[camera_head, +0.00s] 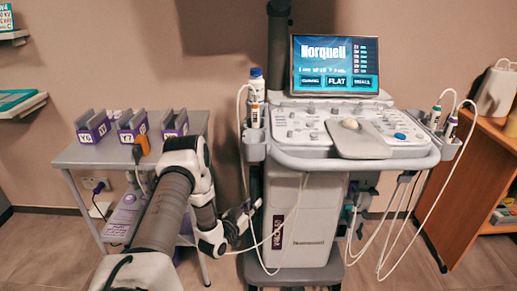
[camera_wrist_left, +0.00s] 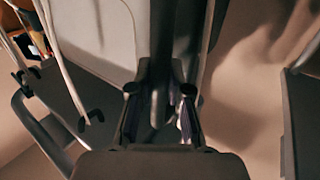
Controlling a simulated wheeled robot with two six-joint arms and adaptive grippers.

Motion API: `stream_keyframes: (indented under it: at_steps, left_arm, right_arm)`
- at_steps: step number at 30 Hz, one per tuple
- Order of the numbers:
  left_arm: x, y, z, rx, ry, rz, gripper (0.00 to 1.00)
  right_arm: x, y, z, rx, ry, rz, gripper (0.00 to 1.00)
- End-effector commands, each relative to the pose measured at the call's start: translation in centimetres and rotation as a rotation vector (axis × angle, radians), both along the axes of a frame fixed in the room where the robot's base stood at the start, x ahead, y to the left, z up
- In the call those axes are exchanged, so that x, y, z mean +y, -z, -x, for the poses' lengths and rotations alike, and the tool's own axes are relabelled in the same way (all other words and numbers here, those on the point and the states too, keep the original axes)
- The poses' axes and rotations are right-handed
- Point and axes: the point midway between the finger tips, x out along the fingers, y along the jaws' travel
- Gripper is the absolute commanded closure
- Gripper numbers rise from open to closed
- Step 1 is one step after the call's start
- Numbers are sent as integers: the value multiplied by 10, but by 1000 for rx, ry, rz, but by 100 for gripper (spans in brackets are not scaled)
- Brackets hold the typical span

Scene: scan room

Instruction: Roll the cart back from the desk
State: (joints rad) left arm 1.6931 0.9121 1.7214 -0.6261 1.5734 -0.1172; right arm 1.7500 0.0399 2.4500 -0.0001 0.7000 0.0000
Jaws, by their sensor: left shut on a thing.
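The cart is a grey-white ultrasound machine (camera_head: 300,210) marked Norquell, upright, with a lit screen (camera_head: 336,66) and a control panel (camera_head: 345,126). The desk (camera_head: 462,190) is wooden and stands close to the cart's right side. My left arm reaches in from the lower left, and its gripper (camera_head: 240,218) is at the cart's left side, below the front handle. In the left wrist view the fingers (camera_wrist_left: 160,110) are shut around a dark upright bar by the cart's pale side panel (camera_wrist_left: 100,35). The exact grip is partly hidden. My right gripper is not in view.
A grey side table (camera_head: 85,156) with several labelled bins and an orange-tipped device (camera_head: 141,146) stands to the left of the cart. Probe cables (camera_head: 388,245) hang low on the cart's right, and one loops by my gripper. Some floor (camera_head: 40,240) is clear at left.

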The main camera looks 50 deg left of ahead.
Motion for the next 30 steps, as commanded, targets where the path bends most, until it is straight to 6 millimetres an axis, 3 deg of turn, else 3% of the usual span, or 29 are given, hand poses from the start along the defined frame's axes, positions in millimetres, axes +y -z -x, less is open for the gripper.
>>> stream_keyframes:
  at_steps: [11,12,14,24,30]
  left_arm:
    - [-1,0,-1,-1,6,-1,100]
    - [-1,0,-1,-1,6,-1,72]
    - [-1,0,-1,-1,6,-1,57]
    - [-1,0,2,-1,3,0,57]
    - [-10,0,35,0,1,3,57]
  right_arm:
    - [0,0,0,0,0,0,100]
    - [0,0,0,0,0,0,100]
    - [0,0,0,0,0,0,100]
    - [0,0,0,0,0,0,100]
    - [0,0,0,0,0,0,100]
